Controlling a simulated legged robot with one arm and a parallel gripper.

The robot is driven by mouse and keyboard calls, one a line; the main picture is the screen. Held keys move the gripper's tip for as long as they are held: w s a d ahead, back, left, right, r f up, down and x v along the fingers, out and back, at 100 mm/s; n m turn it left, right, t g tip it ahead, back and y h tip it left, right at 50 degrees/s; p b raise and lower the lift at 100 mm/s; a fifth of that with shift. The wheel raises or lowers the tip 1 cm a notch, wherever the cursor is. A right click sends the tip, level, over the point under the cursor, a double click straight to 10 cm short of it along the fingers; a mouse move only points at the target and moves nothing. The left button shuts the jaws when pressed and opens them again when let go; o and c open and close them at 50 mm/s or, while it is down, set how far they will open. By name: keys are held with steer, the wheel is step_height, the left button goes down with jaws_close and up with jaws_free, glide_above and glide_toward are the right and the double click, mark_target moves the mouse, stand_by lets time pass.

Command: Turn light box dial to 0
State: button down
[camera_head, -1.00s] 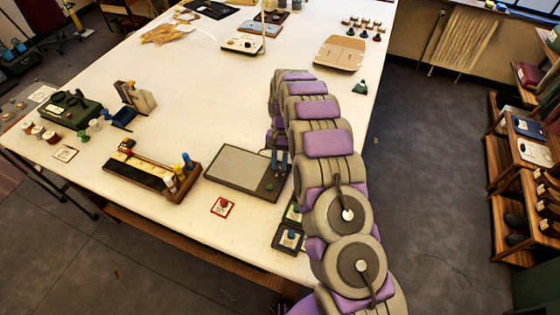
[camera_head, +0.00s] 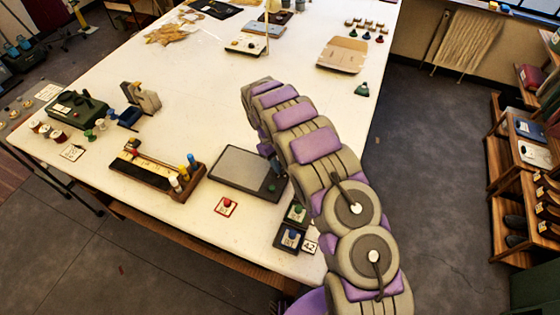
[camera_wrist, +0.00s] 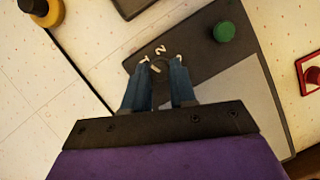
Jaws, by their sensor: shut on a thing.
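The light box (camera_head: 236,166) is a flat dark panel with a grey-white screen, near the table's front edge. It also fills the middle of the wrist view (camera_wrist: 195,50). My gripper (camera_wrist: 160,68) is over its dark strip, with two blue fingers shut on the small dark dial (camera_wrist: 158,68). Pale digits, among them 1 and 2, show around the dial; its exact pointing is unclear. A green knob (camera_wrist: 223,31) is on the same strip, apart from the fingers. In the head view my gripper (camera_head: 270,153) is mostly behind my arm, and the dial is hidden.
A red button on a card (camera_head: 226,205) lies in front of the light box. Dark boxes with green and blue buttons (camera_head: 291,237) stand at the table corner. A wooden rack with coloured pegs (camera_head: 158,170) is to the left. The table's middle (camera_head: 190,90) is clear.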

steer(key=n+p, duration=0.1)
steer(key=n+t, duration=0.1)
steer(key=n, duration=0.1)
steer(key=n+p, duration=0.1)
steer(key=shift+a+r+n+t+h+p, duration=0.2)
steer(key=shift+r+n+t+h+p, duration=0.1)
steer(key=shift+h+p, duration=0.1)
steer(key=n+t+p, duration=0.1)
steer(key=n+p, duration=0.1)
steer(key=shift+s+n, duration=0.2)
steer(key=shift+n, duration=0.2)
steer(key=n+p, duration=0.2)
steer(key=n+t+p, duration=0.1)
steer(key=n+p, duration=0.1)
steer(key=shift+s+t, duration=0.15)
steer(key=shift+t, duration=0.15)
steer(key=shift+f+n+t+p, duration=0.2)
steer(key=shift+n+t+p, duration=0.1)
steer(key=shift+n+p, duration=0.55)
steer(key=shift+n, duration=0.25)
steer(key=c, duration=0.9)
jaws_free()
steer(key=shift+f, duration=0.15)
steer(key=shift+c, duration=0.2)
